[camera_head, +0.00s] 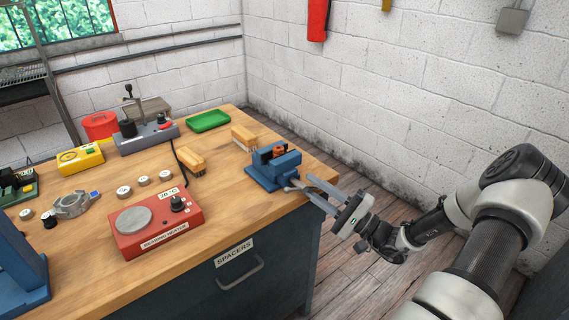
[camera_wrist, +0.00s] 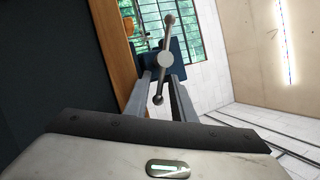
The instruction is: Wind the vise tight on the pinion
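The blue vise (camera_head: 285,165) stands at the right front corner of the wooden bench. A small orange-brown and dark piece (camera_head: 279,151) sits at its jaws, where the pinion would be; its details and how firmly it is gripped are too small to tell. The vise's grey bar handle (camera_wrist: 165,58) has ball ends and stands nearly upright in the wrist view. My gripper (camera_wrist: 161,82) points at the vise from the front, its two fingers apart. The handle's lower end lies between the fingers, with visible gaps on both sides.
The red bearing heater (camera_head: 150,225) and a tan block (camera_head: 190,158) are left of the vise. Another tan block (camera_head: 244,136) and a green tray (camera_head: 208,121) lie behind it. A white block wall (camera_head: 400,80) rises behind. Open floor lies right of the bench.

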